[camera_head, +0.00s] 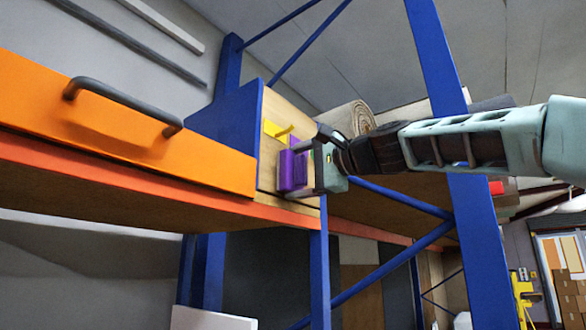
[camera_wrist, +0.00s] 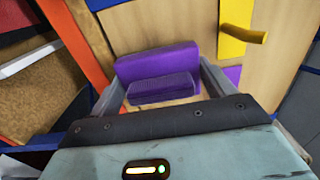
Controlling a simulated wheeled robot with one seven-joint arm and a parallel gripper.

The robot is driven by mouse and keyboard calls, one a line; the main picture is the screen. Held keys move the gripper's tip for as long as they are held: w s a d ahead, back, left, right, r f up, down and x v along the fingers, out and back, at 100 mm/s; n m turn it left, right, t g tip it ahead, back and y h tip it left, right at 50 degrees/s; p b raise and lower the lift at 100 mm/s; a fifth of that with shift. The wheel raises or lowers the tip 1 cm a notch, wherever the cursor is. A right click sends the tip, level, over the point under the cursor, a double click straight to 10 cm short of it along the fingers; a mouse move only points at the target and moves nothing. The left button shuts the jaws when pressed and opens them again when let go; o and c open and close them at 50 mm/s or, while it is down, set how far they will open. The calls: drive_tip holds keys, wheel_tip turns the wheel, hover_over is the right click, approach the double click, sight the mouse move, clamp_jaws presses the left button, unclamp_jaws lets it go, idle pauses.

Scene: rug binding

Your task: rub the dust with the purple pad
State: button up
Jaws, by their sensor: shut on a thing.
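The purple pad (camera_head: 288,171) is a block in my gripper, close against the pale wooden panel at the end of the orange shelf. In the wrist view the pad (camera_wrist: 150,63) has a smaller ribbed purple grip in front, between the two fingers. My gripper (camera_wrist: 160,92) is shut on it; in the head view my gripper (camera_head: 308,170) comes in from the right. I cannot tell whether the pad touches the panel. A second purple patch (camera_wrist: 233,74) shows beyond the right finger; what it belongs to is unclear. I cannot make out any dust.
A yellow hook-like piece (camera_head: 277,129) sticks out of the wooden panel (camera_wrist: 284,40) beside the pad. An orange drawer front (camera_head: 120,120) with a dark handle is at left. A blue rack post (camera_head: 455,150) stands close by my arm. A rolled rug (camera_head: 349,118) lies behind.

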sight(268, 168)
drive_tip(key=shift+w+d, duration=0.65)
drive_tip(key=shift+w, duration=0.2)
drive_tip(key=shift+s+a, duration=1.2)
drive_tip(key=shift+s, duration=0.3)
drive_tip(key=shift+s+a, duration=1.2)
drive_tip(key=shift+s, duration=0.3)
drive_tip(key=shift+d+f+b, duration=0.1)
drive_tip(key=shift+d+b, duration=0.05)
drive_tip(key=shift+b, duration=0.3)
drive_tip(key=b+v, duration=0.1)
drive_tip(key=v, duration=0.1)
drive_tip(key=shift+s+d+b, duration=0.2)
drive_tip(key=shift+b, duration=0.2)
drive_tip(key=shift+b+v, duration=0.8)
drive_tip(key=shift+v, duration=0.8)
drive_tip(key=shift+d, duration=0.1)
